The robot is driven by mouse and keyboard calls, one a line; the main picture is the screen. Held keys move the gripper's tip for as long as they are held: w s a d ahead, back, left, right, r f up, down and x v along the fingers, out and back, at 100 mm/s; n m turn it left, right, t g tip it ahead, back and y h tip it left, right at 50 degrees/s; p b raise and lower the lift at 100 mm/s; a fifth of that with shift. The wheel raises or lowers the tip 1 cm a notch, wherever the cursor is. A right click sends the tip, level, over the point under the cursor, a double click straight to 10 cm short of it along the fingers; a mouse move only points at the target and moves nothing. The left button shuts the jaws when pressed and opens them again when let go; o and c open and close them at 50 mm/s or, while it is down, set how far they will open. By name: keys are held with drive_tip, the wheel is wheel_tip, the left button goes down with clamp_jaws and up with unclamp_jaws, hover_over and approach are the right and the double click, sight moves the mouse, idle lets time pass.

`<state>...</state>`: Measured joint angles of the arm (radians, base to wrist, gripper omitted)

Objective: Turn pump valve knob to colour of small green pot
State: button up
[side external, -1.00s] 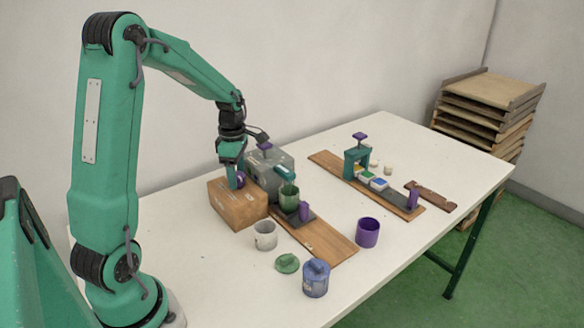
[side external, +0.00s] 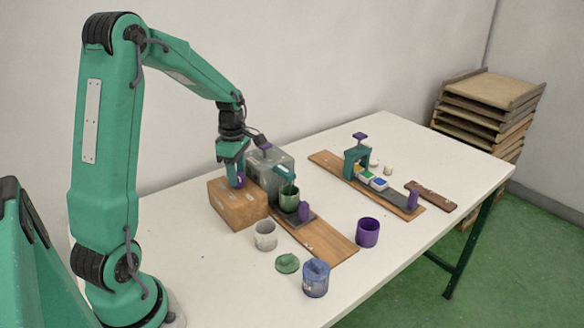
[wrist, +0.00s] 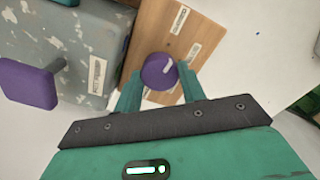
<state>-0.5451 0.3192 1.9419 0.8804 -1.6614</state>
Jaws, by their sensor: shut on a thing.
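The purple valve knob (wrist: 159,71) sits on a wooden box (side external: 236,209) beside the grey pump (side external: 262,172). In the wrist view it has a pale pointer mark slanting toward the upper right. My gripper (wrist: 160,84) is shut on the knob, one teal finger at each side. In the side view my gripper (side external: 238,182) points down at the box and partly hides the knob. The small green pot (side external: 288,197) stands under the pump's teal spout. Colour marks around the knob cannot be made out.
A second board (side external: 325,162) with a teal arch (side external: 358,160) and several paint blocks lies to the right.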

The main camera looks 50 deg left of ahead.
drive_tip(key=m, duration=1.6)
drive_tip(key=shift+m, duration=0.4)
drive_tip(key=m, duration=0.5)
drive_tip(key=o, duration=1)
drive_tip(key=shift+r, duration=0.1)
drive_tip(key=shift+r, duration=3.8)
